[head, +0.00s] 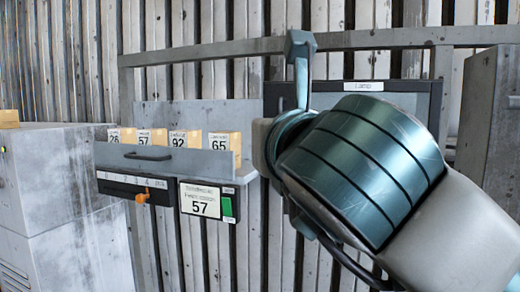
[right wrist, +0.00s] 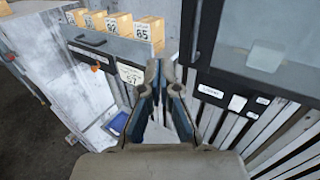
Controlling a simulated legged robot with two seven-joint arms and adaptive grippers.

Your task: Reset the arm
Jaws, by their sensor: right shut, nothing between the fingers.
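My right arm comes in from the lower right of the head view, and its large teal ribbed joint covers much of the picture's right half. In the right wrist view my right gripper (right wrist: 160,72) is shut, with its two fingertips together and nothing between them. It points toward the wall, and in the picture its tips lie below the right end of the box tray. In the head view my own arm mostly hides the gripper. My left gripper shows in neither view.
A grey tray (head: 181,160) holds several numbered boxes. Below it are a dark panel with an orange knob (head: 142,198) and a sign (head: 200,201) reading 57. A dark-framed cabinet (right wrist: 245,62) stands to the right, and a grey cabinet (head: 60,180) to the left.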

